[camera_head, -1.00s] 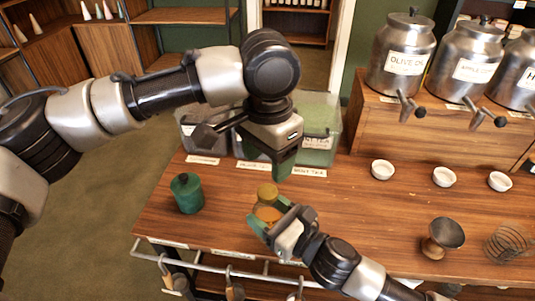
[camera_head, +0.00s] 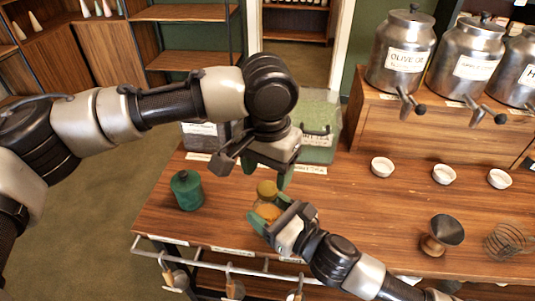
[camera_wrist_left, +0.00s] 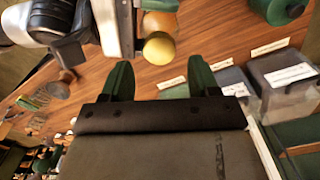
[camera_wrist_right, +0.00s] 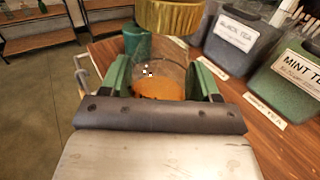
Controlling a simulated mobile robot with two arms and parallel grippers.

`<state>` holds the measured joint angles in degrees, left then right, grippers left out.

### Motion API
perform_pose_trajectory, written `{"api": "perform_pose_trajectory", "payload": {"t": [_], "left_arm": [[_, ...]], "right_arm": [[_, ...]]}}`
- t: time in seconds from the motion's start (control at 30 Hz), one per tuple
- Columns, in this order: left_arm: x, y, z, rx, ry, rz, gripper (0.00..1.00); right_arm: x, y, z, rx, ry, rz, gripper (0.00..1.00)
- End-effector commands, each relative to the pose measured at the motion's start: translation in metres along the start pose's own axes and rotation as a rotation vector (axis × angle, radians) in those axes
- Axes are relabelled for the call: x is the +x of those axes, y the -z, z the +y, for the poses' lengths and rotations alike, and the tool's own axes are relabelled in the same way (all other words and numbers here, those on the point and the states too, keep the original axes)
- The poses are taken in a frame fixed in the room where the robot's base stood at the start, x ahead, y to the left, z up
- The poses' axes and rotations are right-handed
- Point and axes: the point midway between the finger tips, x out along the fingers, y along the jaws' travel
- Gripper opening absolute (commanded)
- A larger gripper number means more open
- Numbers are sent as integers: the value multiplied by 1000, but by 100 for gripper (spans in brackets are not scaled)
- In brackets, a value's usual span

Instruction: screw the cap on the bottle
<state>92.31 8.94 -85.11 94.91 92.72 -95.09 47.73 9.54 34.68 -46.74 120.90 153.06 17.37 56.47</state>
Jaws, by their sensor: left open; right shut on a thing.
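The bottle (camera_head: 268,211) is clear with orange contents and stands upright on the wooden counter. A gold cap (camera_head: 266,188) sits at its top; the cap also shows in the right wrist view (camera_wrist_right: 168,16) and, from above, in the left wrist view (camera_wrist_left: 159,47). I cannot tell whether the cap is threaded on. My right gripper (camera_head: 268,222) is shut around the bottle's body (camera_wrist_right: 160,82). My left gripper (camera_head: 268,178) is above and close to the cap, pointing down, with its green fingers apart and nothing between them (camera_wrist_left: 160,80).
A green lidded jar (camera_head: 187,190) stands left on the counter. Labelled tea bins (camera_head: 318,125) stand behind the grippers. White bowls (camera_head: 382,167), a dark funnel (camera_head: 447,230) and a wire coil (camera_head: 505,241) are to the right. A rail (camera_head: 215,262) runs along the front edge.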

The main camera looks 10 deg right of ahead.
Motion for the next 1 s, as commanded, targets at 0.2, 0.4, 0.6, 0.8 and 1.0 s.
{"api": "perform_pose_trajectory", "payload": {"t": [0.2,0.4,0.6,0.8,1.0], "left_arm": [[30,0,0,-1,0,-1,61],[41,0,0,0,0,1,61],[42,0,0,0,0,1,61],[42,0,0,0,0,1,39],[42,0,0,-1,1,1,11]], "right_arm": [[0,-1,0,0,-1,-3,0],[0,-1,0,-1,-1,-3,0],[0,-1,0,0,-1,-3,0],[0,-1,0,0,-1,-3,0],[0,-1,0,-1,0,-2,0]]}}
